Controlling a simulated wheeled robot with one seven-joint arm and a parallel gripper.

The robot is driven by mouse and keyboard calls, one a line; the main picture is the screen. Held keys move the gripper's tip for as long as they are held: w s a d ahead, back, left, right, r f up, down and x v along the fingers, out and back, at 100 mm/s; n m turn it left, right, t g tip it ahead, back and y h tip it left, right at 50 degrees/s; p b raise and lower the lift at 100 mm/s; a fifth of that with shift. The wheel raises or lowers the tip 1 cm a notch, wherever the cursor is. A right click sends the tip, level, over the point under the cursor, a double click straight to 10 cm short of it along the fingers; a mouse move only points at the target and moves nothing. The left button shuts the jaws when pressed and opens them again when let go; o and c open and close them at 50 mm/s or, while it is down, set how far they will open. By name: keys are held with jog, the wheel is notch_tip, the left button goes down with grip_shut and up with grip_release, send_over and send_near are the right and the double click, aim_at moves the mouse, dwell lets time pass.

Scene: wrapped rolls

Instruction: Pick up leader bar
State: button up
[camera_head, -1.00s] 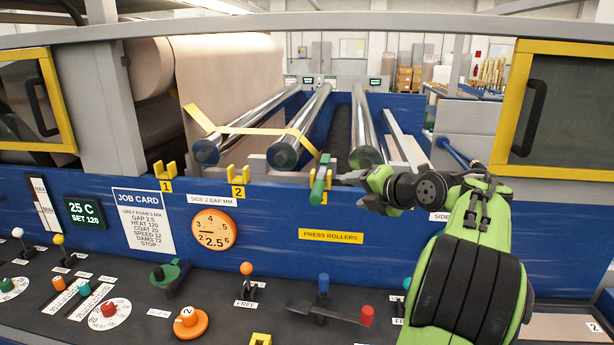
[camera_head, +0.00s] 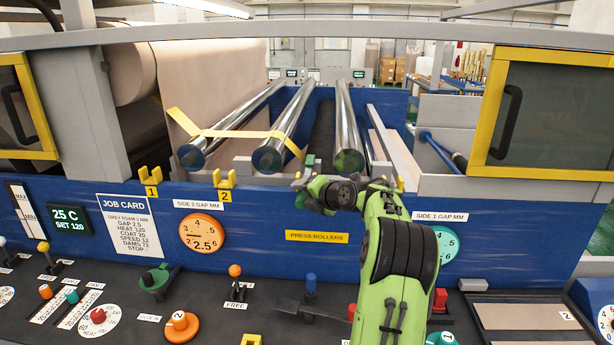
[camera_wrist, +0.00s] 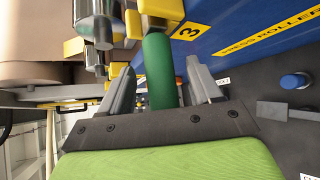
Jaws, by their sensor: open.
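A green cylindrical handle (camera_wrist: 160,72), which looks like the end of the leader bar, sits in the wrist view at the yellow cradle marked 3. My gripper (camera_wrist: 158,68) is open, with one grey finger on each side of the handle. There is a visible gap at each finger. In the head view my gripper (camera_head: 303,186) is at the machine's front edge, below the middle steel rollers, and hides most of the handle. The rest of the bar is hidden.
Three steel rollers (camera_head: 293,125) lie just behind, with a yellow strip (camera_head: 225,133) across the left ones. Yellow cradles 1 (camera_head: 149,177) and 2 (camera_head: 224,180) stand left on the blue front panel (camera_head: 120,195). A control desk with knobs and levers lies below.

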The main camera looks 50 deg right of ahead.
grip_shut()
